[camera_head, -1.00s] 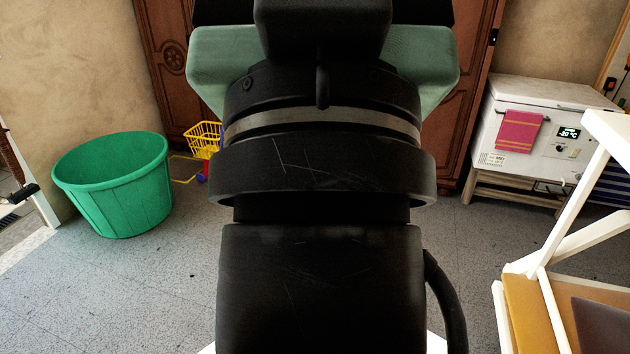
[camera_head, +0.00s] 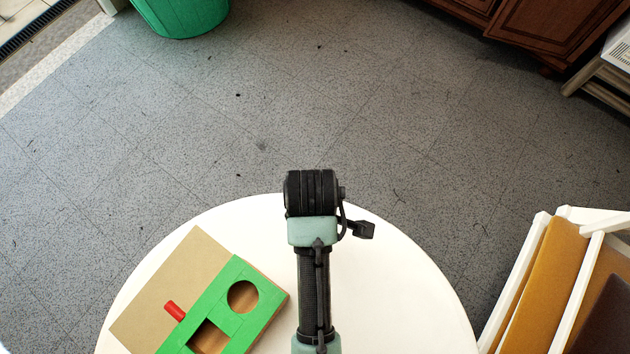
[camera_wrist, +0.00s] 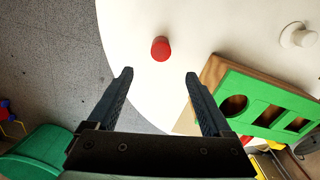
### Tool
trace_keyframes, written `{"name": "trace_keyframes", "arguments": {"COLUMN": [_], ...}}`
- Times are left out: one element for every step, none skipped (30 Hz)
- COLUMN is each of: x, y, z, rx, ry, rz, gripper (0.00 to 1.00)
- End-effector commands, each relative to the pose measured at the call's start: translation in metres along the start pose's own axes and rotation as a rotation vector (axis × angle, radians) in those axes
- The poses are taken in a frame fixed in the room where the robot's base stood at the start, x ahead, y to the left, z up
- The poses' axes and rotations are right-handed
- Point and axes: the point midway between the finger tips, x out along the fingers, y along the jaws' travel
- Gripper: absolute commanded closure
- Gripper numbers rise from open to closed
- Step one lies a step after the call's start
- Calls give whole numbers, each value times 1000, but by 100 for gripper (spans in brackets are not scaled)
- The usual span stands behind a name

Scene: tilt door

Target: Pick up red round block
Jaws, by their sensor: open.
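A red round block (camera_wrist: 160,48) stands on the white round table (camera_wrist: 235,25) in the wrist view. My gripper (camera_wrist: 159,75) is open and empty, and the block shows beyond the gap between its fingertips, roughly centred and apart from them. In the head view only my arm shows over the table (camera_head: 400,290). The gripper's fingers and the block on the bare table cannot be made out there, likely hidden by the arm.
A green board with cut-out holes (camera_head: 242,270) lies on the table's left side. A tan panel (camera_head: 160,270) with a red peg (camera_head: 174,311) adjoins it. A white-framed chair (camera_head: 530,285) stands at right. A green tub (camera_head: 180,15) is on the floor. The table's right side is clear.

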Motion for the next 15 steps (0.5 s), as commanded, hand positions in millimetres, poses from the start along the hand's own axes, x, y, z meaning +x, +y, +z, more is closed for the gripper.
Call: {"name": "trace_keyframes", "arguments": {"x": [10,16,24,30,36,43,48,52,58,60,63,66,67,68,70], "y": [-2,-2,-2,-1,-1,-1,-1,0,0,0,0,1,1,1,1], "z": [1,1,1,1,1,1,1,0,0,0,0,0,0,0,0], "rx": [-2,-2,-1,-1,0,0,0,1,1,1,1,2,2,2,2], "ry": [-3,-3,-3,-2,-2,-2,-1,-1,0,0,1,1,1,1,1], "rz": [-6,-7,-6,-5,-4,-3,-2,-2,0,0,1,2,2,2,2], "gripper": [16,16,16,16,16,16,16,16,16,16,16,16,16,16,16]}}
